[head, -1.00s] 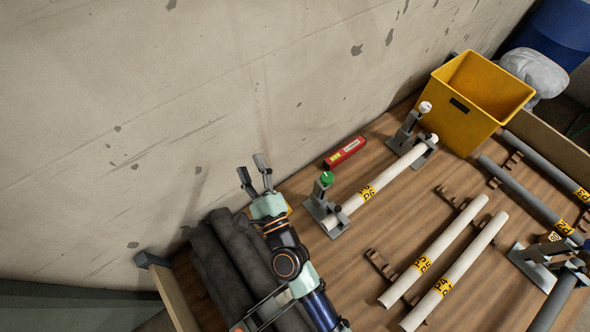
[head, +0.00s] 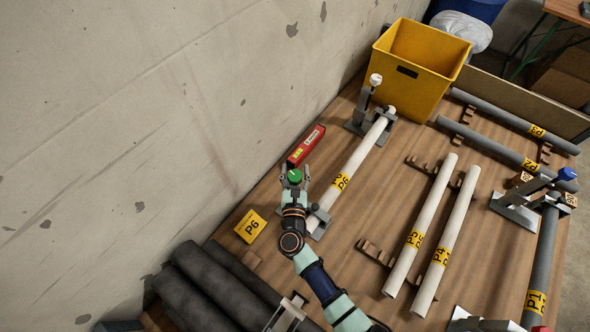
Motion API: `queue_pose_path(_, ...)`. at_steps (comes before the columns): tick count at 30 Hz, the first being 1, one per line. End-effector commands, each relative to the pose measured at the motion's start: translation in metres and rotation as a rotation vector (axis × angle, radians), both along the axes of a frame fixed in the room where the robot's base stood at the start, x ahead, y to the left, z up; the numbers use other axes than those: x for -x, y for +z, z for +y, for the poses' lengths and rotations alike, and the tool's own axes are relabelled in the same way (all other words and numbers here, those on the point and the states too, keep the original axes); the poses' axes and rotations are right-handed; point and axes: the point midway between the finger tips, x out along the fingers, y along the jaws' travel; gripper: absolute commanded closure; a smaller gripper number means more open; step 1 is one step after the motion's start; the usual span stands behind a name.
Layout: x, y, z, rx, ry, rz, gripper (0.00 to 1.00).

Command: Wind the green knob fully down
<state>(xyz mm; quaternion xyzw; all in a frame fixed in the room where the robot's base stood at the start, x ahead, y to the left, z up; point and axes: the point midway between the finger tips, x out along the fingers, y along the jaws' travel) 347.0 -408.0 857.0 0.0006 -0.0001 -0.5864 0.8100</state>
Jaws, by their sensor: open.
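The green knob (head: 294,176) sits on top of a grey clamp (head: 317,219) at the near end of the pale pipe marked P6 (head: 355,163). My gripper (head: 294,175) is open, with one finger on each side of the green knob as seen from above. I cannot tell whether the fingers touch it. My wrist hides most of the clamp under the knob.
A second clamp with a white knob (head: 375,79) holds the far end of the pipe. A yellow bin (head: 420,58) stands at the back.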

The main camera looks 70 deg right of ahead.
Motion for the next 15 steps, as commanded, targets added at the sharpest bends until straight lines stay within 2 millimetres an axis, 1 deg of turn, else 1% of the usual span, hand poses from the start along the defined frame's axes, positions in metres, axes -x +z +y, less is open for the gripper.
queue_pose_path(1,-0.0012,-0.0004,-0.0048,0.001,-0.002,0.000,0.43)
queue_pose_path(3,-0.0021,0.0001,-0.0079,0.001,-0.001,0.000,0.43)
queue_pose_path(10,-0.0027,0.0005,-0.0084,0.001,0.000,0.001,0.43)
queue_pose_path(15,-0.0027,0.0005,-0.0082,0.001,0.001,0.001,0.72)
